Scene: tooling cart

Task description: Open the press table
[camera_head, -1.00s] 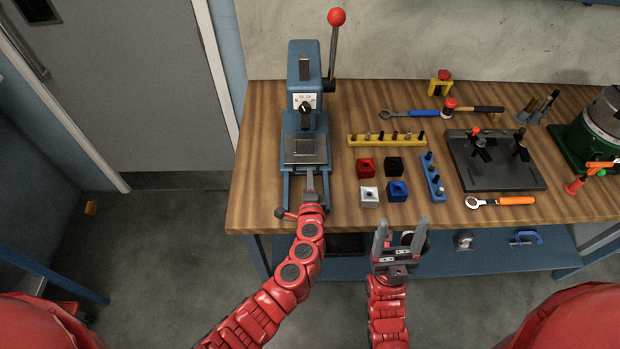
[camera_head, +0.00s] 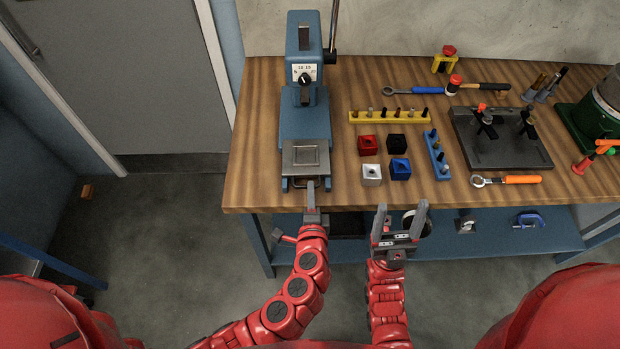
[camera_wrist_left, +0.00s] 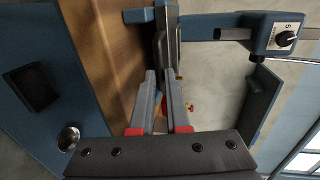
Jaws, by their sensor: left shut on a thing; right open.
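The blue press (camera_head: 304,65) stands at the back left of the bench. Its table, a grey metal plate (camera_head: 306,156), sits forward of the column near the bench's front edge, with bare blue base (camera_head: 305,125) behind it. A small handle (camera_head: 297,183) is at the plate's front. My left gripper (camera_head: 311,188) is shut on the handle; its fingers partly hide it. In the left wrist view the gripper (camera_wrist_left: 162,85) reaches the metal part at the top middle. My right gripper (camera_head: 401,213) is open and empty, in front of the bench edge.
Right of the press are a yellow rack (camera_head: 389,116), coloured blocks (camera_head: 367,145), a blue rack (camera_head: 437,155), a dark fixture plate (camera_head: 503,145) and a wrench (camera_head: 507,180). A lower shelf (camera_head: 470,238) lies under the bench.

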